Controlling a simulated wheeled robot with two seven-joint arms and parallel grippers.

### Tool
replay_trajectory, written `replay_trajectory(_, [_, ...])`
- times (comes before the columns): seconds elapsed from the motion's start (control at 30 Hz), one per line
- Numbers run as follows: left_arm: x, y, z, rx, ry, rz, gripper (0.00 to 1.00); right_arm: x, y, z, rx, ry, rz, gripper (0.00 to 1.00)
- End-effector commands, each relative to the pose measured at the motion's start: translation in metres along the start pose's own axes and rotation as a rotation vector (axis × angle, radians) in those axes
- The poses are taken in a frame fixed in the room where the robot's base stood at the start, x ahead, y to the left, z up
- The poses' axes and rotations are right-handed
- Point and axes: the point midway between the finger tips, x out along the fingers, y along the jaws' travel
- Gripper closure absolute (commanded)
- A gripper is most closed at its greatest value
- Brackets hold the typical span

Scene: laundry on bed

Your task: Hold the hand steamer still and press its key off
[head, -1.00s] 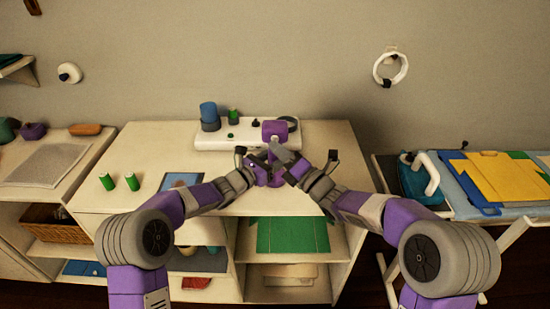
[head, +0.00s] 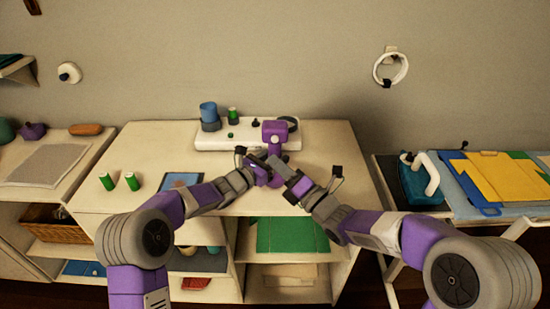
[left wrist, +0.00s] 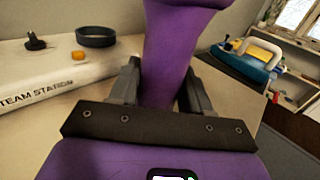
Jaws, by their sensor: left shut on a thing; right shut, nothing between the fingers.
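The purple hand steamer (head: 275,132) stands upright at the front right of the white steam station (head: 215,143). My left gripper (head: 261,170) is shut on its handle. In the left wrist view the purple handle (left wrist: 172,55) runs up between the two dark fingers of that gripper (left wrist: 160,88). My right gripper (head: 282,168) is shut and empty, close to the right side of the handle and in front of it. Whether it touches the steamer I cannot tell. The key cannot be made out; the grippers cover the lower handle.
A blue cup (head: 208,112), a green bottle (head: 233,115) and a dark ring (head: 288,122) are at the station. Two green spools (head: 120,182) stand at the left of the table.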

Motion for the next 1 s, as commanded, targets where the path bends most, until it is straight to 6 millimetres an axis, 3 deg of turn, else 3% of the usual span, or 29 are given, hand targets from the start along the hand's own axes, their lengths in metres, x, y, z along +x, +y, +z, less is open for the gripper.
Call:
replay_trajectory(0.1, [0.000,0.000,0.000,0.000,-0.001,0.000,1.00,0.000,0.000,0.000,0.000,0.000,0.000,1.00])
replay_trajectory(0.13, [0.000,0.000,0.000,0.000,-0.001,0.000,0.51,0.000,0.000,0.000,0.000,0.000,0.000,1.00])
replay_trajectory(0.3, [0.000,0.000,0.000,0.000,-0.001,0.000,0.25,0.000,0.000,0.000,0.000,0.001,0.000,1.00])
replay_trajectory(0.67, [-0.003,0.000,0.000,0.000,0.000,0.001,0.22,0.000,0.000,0.000,0.000,0.001,-0.001,1.00])
replay_trajectory(0.87, [-0.029,0.001,0.001,-0.001,0.000,0.003,0.22,0.000,0.000,0.000,0.000,0.001,-0.001,1.00])
replay_trajectory(1.0, [-0.059,0.001,0.001,-0.001,0.000,0.004,0.22,0.000,0.000,0.000,0.000,0.001,0.000,1.00])
